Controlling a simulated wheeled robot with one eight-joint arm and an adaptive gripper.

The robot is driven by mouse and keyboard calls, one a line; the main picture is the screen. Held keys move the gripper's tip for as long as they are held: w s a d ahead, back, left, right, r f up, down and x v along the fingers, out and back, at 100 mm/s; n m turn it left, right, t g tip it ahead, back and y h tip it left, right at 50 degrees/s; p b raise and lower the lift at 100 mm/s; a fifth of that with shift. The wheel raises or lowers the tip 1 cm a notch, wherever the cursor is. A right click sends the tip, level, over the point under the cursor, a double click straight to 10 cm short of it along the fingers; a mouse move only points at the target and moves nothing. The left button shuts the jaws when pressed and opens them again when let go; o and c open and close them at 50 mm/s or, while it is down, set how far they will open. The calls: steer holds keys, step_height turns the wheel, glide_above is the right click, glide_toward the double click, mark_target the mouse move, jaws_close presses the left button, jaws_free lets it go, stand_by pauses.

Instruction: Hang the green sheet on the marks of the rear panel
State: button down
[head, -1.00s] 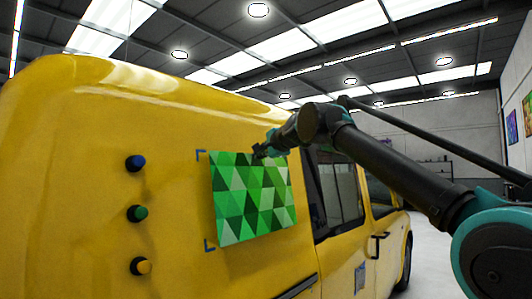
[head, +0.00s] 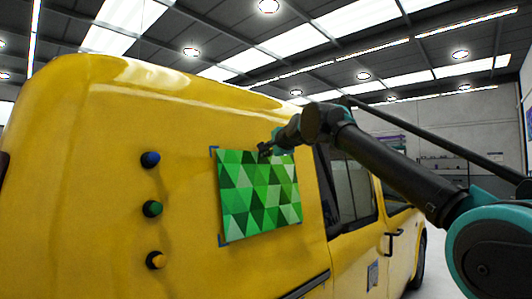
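The green sheet (head: 258,198), patterned with triangles in several greens, is upright against or just in front of the yellow van's rear panel (head: 120,110). Whether it touches the panel cannot be told. Marks on the right side are not visible, perhaps covered by the sheet.
Blue (head: 150,159), green (head: 152,208) and orange (head: 156,260) round knobs stick out of the panel left of the sheet. The van's side window (head: 350,190) and door handle (head: 389,243) are to the right, behind my arm.

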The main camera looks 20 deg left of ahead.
steer(key=shift+s, duration=0.2)
steer(key=shift+w+a, duration=0.25)
steer(key=shift+a, duration=0.35)
stand_by(1.4)
steer(key=c, duration=1.6)
jaws_free()
steer(key=shift+f, duration=0.1)
steer(key=shift+c, duration=0.2)
steer(key=v, duration=1.2)
